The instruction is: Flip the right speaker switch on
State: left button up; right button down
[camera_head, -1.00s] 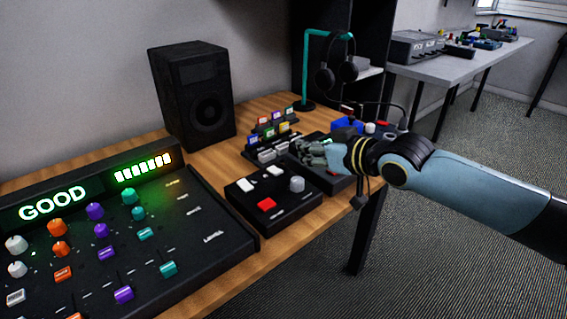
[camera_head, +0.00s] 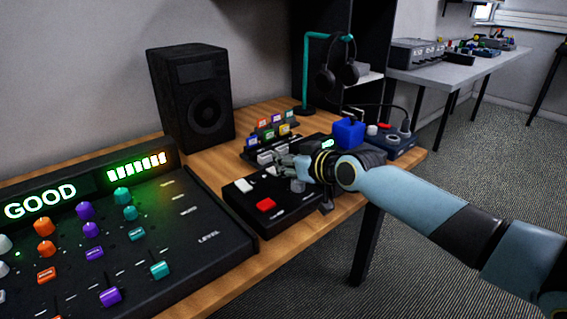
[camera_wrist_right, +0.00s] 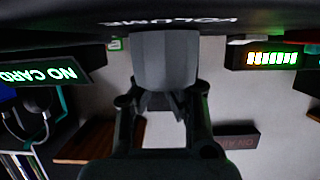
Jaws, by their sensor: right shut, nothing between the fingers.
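A black control box (camera_head: 262,222) on the wooden table carries a white switch (camera_head: 243,186), a red button (camera_head: 265,204) and a grey knob (camera_head: 298,185). My right gripper (camera_head: 282,161) hovers over the back right of this box, shut and empty, its fingers pointing left. The second white switch is hidden at or behind the fingers, so its position cannot be told. In the right wrist view my right gripper (camera_wrist_right: 163,102) is close to a grey knob (camera_wrist_right: 165,60) under an upside-down VOLUME label. A black speaker (camera_head: 192,100) stands at the back. My left gripper is out of view.
A mixing console (camera_head: 215,235) with a lit GOOD display fills the left front. Behind the gripper are a rack of coloured cards (camera_head: 270,130), a blue block (camera_head: 348,132) and a headphone stand (camera_head: 305,75). Bare table (camera_head: 240,277) shows along the front edge.

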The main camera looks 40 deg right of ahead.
jog(key=shift+s+f+b, duration=0.25)
jog(key=shift+f+b, duration=0.45)
jog(key=shift+f, duration=0.05)
jog(key=shift+r, duration=0.3)
jog(key=shift+r+p, duration=0.1)
jog(key=shift+p, duration=0.25)
jog(key=shift+r+p, duration=0.6)
jog(key=shift+r, duration=0.15)
